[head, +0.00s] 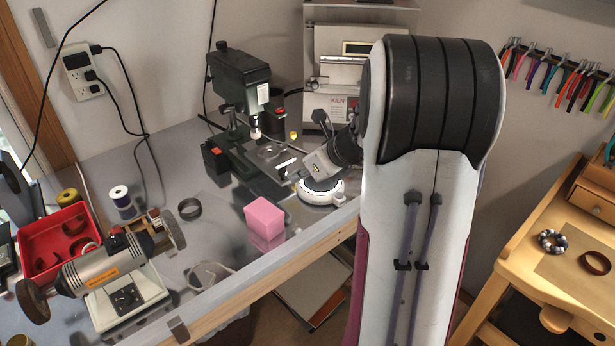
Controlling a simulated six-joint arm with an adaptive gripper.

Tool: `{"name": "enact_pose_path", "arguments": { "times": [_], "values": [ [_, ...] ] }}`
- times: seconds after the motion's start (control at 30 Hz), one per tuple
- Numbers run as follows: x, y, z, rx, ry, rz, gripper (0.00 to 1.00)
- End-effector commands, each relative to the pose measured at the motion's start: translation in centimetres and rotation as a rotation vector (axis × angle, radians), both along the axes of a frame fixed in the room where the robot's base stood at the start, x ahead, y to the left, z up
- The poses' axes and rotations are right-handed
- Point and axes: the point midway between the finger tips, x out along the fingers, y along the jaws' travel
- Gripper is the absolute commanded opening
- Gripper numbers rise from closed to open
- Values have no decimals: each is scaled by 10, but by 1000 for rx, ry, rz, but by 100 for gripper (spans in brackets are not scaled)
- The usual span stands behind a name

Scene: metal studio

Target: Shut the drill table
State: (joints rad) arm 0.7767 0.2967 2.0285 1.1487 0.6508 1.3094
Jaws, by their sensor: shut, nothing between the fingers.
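The drill table (271,152) is a grey metal plate with a round opening, below the chuck of the black bench drill press (238,78). It sits over the press's dark base on the bench. My gripper (287,173) comes in from the right, low over the bench, with its fingertips near the front right edge of the drill table. It looks shut and empty. Whether the tips touch the table cannot be told. My own arm hides part of the wrist and the area behind it.
A pink block (264,218) stands on the bench in front of the press. A round white-and-dark thing (322,192) is just below my gripper. A kiln (338,75) stands behind. A polishing motor (105,270) and a red tray (50,222) are at the left.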

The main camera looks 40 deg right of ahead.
Motion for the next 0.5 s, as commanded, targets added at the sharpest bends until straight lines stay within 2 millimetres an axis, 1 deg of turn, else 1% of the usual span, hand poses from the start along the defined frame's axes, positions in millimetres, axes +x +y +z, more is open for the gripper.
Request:
{"name": "enact_pose_path", "arguments": {
  "times": [0.03,0.2,0.5],
  "values": [
    [5,1,0,-1,0,2,0],
    [13,2,-1,1,0,1,0],
    [14,2,-1,1,0,1,0]
  ]
}}
